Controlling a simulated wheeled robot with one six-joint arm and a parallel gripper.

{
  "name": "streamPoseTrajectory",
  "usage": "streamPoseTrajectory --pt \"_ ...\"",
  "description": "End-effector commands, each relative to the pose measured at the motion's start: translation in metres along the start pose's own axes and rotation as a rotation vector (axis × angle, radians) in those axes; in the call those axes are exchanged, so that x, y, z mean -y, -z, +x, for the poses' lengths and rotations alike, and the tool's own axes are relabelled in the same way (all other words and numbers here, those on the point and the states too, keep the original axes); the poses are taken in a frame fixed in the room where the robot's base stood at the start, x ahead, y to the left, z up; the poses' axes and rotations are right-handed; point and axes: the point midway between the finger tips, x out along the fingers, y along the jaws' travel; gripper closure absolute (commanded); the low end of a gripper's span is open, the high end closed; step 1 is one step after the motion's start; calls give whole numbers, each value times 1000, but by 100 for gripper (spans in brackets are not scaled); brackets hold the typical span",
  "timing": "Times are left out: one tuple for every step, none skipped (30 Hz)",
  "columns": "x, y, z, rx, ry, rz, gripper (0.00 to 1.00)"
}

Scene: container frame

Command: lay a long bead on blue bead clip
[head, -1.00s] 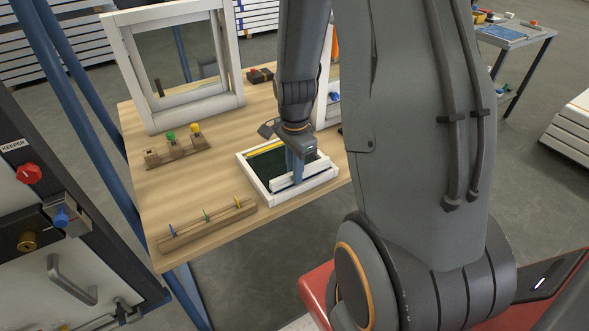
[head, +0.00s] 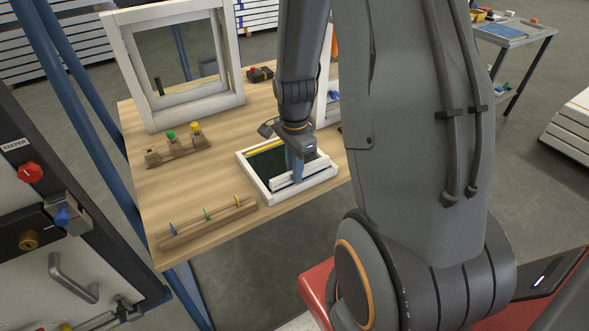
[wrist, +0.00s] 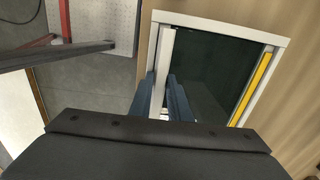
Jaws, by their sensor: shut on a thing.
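A white frame (head: 250,182) with a dark pane lies flat on the table. A yellow strip (head: 266,146) runs along its far inner side. My gripper (head: 297,176) is shut on a long white bead (head: 313,170), just above or at the frame's near side; I cannot tell whether the bead touches it. In the wrist view the bead (wrist: 167,62) stands between my two blue fingers (wrist: 167,98), running along the frame's left side, and the yellow strip (wrist: 252,88) is on the right. I cannot make out a blue bead clip on the frame; the bead and fingers may hide it.
A wooden bar (head: 215,220) with thin blue, green and yellow pieces lies at the table's near edge. A wooden block with coloured knobs (head: 172,149) sits behind it. An upright white frame (head: 150,119) stands at the back left. Bare tabletop lies between them.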

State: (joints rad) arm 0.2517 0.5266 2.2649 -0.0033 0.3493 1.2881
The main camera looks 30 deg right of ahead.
Motion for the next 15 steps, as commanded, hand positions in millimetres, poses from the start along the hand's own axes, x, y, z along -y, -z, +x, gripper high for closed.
streamPoseTrajectory --pt "0 0 1 0 0 0 100" --pt "0 0 2 0 0 0 100" --pt "0 0 2 0 0 0 100" --pt "0 0 2 0 0 0 100" --pt "0 0 3 0 0 0 100" --pt "0 0 3 0 0 0 100" --pt "0 0 4 0 0 0 100" --pt "0 0 4 0 0 0 100" --pt "0 0 5 0 0 0 100" --pt "0 0 5 0 0 0 100" --pt "0 0 6 0 0 0 100" --pt "0 0 6 0 0 0 100" --pt "0 0 6 0 0 0 100" --pt "0 0 7 0 0 0 100" --pt "0 0 7 0 0 0 100"
